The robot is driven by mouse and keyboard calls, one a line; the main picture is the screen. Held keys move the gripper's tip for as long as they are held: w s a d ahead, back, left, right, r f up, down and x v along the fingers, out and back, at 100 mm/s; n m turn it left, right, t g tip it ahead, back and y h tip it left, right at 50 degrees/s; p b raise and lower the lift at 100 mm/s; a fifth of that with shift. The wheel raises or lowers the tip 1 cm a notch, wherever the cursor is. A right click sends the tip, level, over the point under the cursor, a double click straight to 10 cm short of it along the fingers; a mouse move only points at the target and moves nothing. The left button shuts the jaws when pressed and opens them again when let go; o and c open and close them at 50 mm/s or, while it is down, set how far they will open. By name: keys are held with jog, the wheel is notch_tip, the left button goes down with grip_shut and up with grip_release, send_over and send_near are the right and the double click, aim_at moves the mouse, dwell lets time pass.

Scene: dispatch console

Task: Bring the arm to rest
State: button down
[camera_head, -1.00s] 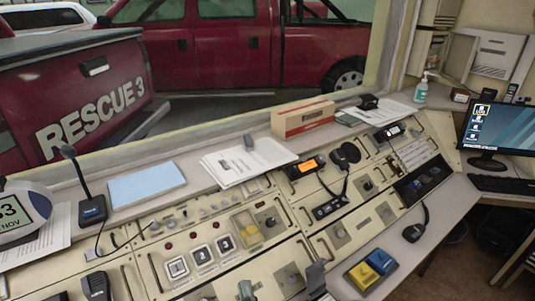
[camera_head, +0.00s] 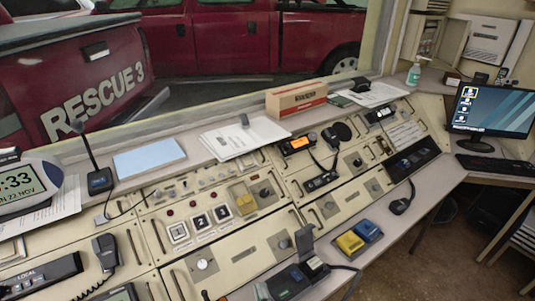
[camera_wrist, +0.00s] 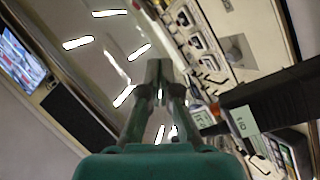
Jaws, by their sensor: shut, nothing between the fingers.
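My gripper (camera_wrist: 158,75) shows in the wrist view, its teal-green body at the bottom edge and its two fingers reaching up to meet at their tips. It is shut with nothing held. The wrist view is turned on its side, with white light strips behind the fingers and the cream console panel (camera_wrist: 235,50) beyond them to the upper right. The gripper touches nothing that I can make out. In the head view I cannot make out the arm or gripper.
The console (camera_head: 235,255) fills the head view's lower middle. A monitor (camera_head: 495,112) is at right. Bare floor (camera_head: 425,265) shows at lower right.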

jog(key=s+d+f+m+g, duration=0.2)
jog(key=s+d+f, duration=0.4)
jog(key=s+d, duration=0.2)
jog(key=s+d+r+m+h, duration=0.1)
jog(key=s+d+m, duration=0.3)
jog(key=s, duration=0.4)
jog(key=s+d+r+m+g+h, duration=0.1)
jog(key=s+d+m, duration=0.3)
jog(key=s, duration=0.4)
jog(key=s+d+r+m+h, duration=0.2)
jog(key=s+d+m+h, duration=0.1)
jog(key=s, duration=0.5)
jog(key=shift+s+d+r+m+g, duration=0.15)
jog(key=shift+d+r+m+g, duration=0.15)
jog(key=shift+d+m, duration=0.15)
